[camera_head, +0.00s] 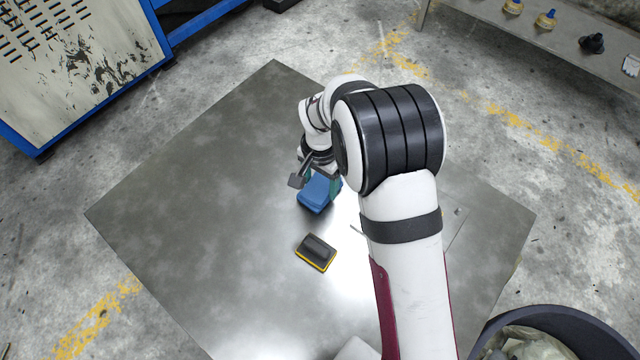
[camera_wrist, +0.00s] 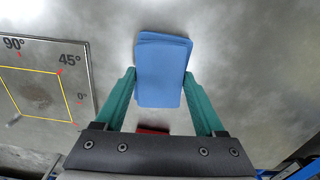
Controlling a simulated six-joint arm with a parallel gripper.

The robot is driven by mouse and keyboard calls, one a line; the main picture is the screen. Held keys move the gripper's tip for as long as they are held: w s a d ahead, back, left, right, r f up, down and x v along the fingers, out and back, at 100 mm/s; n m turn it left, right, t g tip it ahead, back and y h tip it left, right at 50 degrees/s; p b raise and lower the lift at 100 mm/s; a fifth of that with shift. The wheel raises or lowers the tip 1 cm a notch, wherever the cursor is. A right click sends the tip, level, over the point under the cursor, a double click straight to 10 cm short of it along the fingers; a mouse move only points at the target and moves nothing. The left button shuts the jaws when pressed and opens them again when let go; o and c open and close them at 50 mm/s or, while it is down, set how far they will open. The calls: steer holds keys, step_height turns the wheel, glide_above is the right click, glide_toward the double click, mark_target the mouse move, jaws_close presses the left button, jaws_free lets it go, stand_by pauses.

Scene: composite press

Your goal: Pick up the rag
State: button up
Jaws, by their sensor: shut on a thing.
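The rag (camera_head: 317,194) is a blue folded cloth on or just above the metal table, near its middle. In the wrist view the rag (camera_wrist: 162,60) sits between the two green fingers of my gripper (camera_wrist: 160,76), which touch its sides. My gripper (camera_head: 320,184) is shut on it, and my arm hides part of it in the head view. I cannot tell whether the rag is clear of the table.
A black and yellow block (camera_head: 316,252) lies on the table (camera_head: 190,200) in front of the rag. A plate with angle marks (camera_wrist: 40,85) shows at left in the wrist view. A dark bin (camera_head: 560,318) stands lower right. The table's left side is clear.

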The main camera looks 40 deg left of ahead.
mark_target(320, 185)
step_height(320, 185, up, 3)
steer(key=shift+r, duration=0.15)
steer(key=w+d+r, duration=0.4)
steer(key=d+r, duration=0.2)
steer(key=d, duration=0.5)
steer(key=shift+r, duration=0.35)
steer(key=o, duration=0.7)
steer(key=shift+w, duration=0.1)
steer(key=c, duration=0.8)
steer(key=w+d+f+m, duration=0.1)
steer(key=d+f+m, duration=0.1)
steer(key=d+m, duration=0.1)
steer(key=w+d+f+m, duration=0.1)
steer(key=d+f+m, duration=0.2)
steer(key=d, duration=0.2)
steer(key=w+d+f+m, duration=0.1)
steer(key=d+f+m, duration=0.1)
steer(key=d+m, duration=0.1)
steer(key=shift+w+d+f, duration=0.1)
steer(key=shift+w+d, duration=0.1)
steer(key=shift+d, duration=0.25)
steer(key=shift+w+d+f, duration=0.1)
steer(key=shift+w+d, duration=0.05)
steer(key=shift+d, duration=0.3)
steer(key=shift+f, duration=0.8)
